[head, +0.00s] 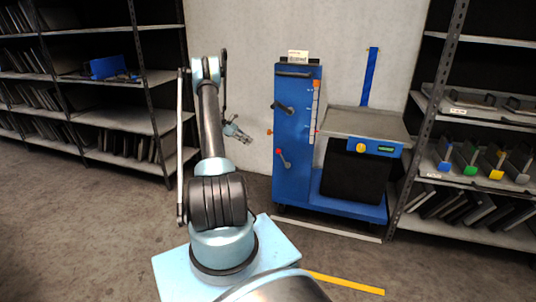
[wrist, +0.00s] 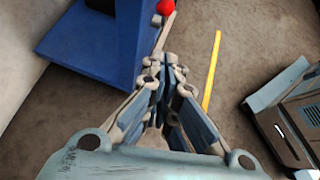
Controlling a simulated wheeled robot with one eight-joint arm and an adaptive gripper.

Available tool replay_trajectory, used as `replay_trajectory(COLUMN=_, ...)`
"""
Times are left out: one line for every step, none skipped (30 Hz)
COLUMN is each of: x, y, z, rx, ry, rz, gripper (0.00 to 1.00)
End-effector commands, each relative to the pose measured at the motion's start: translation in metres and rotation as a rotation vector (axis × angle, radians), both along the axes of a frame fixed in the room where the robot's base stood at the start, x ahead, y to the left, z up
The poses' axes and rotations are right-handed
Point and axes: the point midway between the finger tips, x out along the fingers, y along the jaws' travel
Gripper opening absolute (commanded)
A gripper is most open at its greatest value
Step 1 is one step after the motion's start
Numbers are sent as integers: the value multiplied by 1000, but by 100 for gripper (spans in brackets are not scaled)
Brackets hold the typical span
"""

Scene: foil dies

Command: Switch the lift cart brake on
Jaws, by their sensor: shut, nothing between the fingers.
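The blue lift cart (head: 291,185) stands against the wall, right of my arm in the head view. A lever with a red knob (head: 279,151) is low on its column; a black-handled lever (head: 283,107) is higher up. No label shows which one is the brake. My gripper (head: 245,138) is left of the column, apart from both levers. In the wrist view my gripper (wrist: 169,62) is shut and empty. Beyond its fingertips the red knob (wrist: 166,7) shows at the top edge, next to the blue cart (wrist: 92,45). Part of the lever is hidden by the fingers.
A grey platform (head: 365,122) with a blue front panel is on the cart's right. Shelves stand at left (head: 120,120) and right (head: 478,190). A yellow floor line (head: 345,284) lies in front. The floor between my base and the cart is clear.

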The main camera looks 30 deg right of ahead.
Motion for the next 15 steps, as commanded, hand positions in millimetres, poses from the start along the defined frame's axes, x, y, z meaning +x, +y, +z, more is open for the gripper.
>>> replay_trajectory(x=0, y=-3, z=-6, rx=-1, ry=8, rz=-1, gripper=0)
replay_trajectory(x=0, y=-4, z=-8, rx=-2, ry=12, rz=0, gripper=0)
replay_trajectory(x=0, y=-5, z=-11, rx=-2, ry=17, rz=0, gripper=0)
replay_trajectory(x=0, y=-5, z=-12, rx=-2, ry=20, rz=1, gripper=0)
replay_trajectory(x=0, y=-5, z=-13, rx=-2, ry=21, rz=1, gripper=0)
replay_trajectory(x=0, y=-6, z=-13, rx=-2, ry=23, rz=1, gripper=0)
replay_trajectory(x=0, y=-6, z=-13, rx=-2, ry=24, rz=2, gripper=0)
replay_trajectory(x=0, y=-6, z=-13, rx=-2, ry=24, rz=2, gripper=0)
replay_trajectory(x=0, y=-6, z=-13, rx=-2, ry=24, rz=2, gripper=0)
replay_trajectory(x=0, y=-6, z=-13, rx=-2, ry=24, rz=2, gripper=0)
replay_trajectory(x=0, y=-6, z=-13, rx=-2, ry=23, rz=1, gripper=0)
replay_trajectory(x=0, y=-6, z=-13, rx=-2, ry=23, rz=1, gripper=0)
replay_trajectory(x=0, y=-6, z=-13, rx=-2, ry=23, rz=1, gripper=0)
replay_trajectory(x=0, y=-6, z=-13, rx=-1, ry=22, rz=1, gripper=0)
replay_trajectory(x=0, y=-6, z=-13, rx=-1, ry=22, rz=1, gripper=0)
